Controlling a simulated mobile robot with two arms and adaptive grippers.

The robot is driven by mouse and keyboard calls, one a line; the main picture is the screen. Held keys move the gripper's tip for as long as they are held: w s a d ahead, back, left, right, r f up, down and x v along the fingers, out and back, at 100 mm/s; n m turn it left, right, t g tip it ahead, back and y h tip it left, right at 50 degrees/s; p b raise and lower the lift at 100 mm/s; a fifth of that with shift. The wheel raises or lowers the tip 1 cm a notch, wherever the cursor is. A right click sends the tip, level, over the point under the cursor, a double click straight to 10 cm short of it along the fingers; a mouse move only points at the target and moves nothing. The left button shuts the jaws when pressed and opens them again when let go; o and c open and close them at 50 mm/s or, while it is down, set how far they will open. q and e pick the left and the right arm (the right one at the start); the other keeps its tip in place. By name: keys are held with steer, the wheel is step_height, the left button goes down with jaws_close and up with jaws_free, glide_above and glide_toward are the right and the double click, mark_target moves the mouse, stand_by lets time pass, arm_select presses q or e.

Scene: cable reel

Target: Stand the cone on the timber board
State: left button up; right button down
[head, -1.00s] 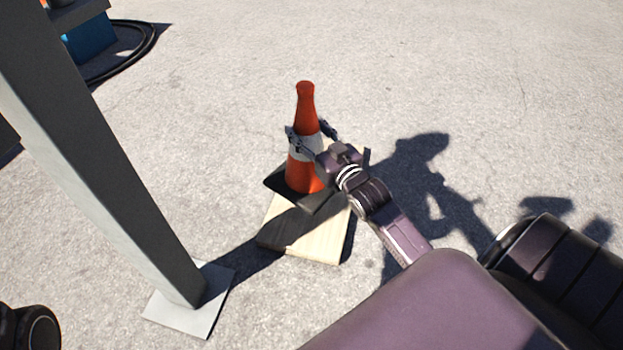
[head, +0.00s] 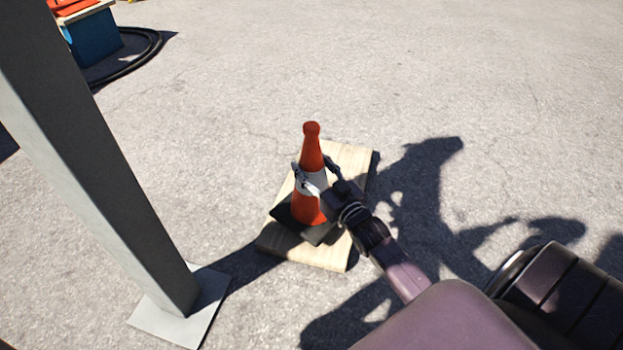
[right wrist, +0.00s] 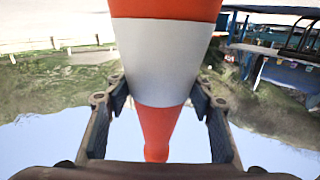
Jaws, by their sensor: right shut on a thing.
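An orange cone (head: 309,205) with a white band and a dark square base is upright over the pale timber board (head: 347,156) in the head view. Its base overlaps the board's near half, and I cannot tell whether it touches the wood. My right gripper (head: 314,177) is shut on the cone at the white band. In the right wrist view the cone (right wrist: 168,60) fills the middle, with a finger pad on each side. The cone's base is outside that view. My left gripper is not in view.
A grey post (head: 110,170) on a square foot plate (head: 180,312) stands left of the board. A blue box (head: 95,38) and a black hose (head: 140,58) lie at the far left. Concrete to the right and behind is clear.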

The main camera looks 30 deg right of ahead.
step_height(320, 180, down, 4)
steer(key=shift+r+b, duration=0.25)
steer(key=shift+b, duration=1)
steer(key=shift+r, duration=0.15)
steer(key=c, duration=0.9)
jaws_free()
steer(key=shift+f, duration=0.25)
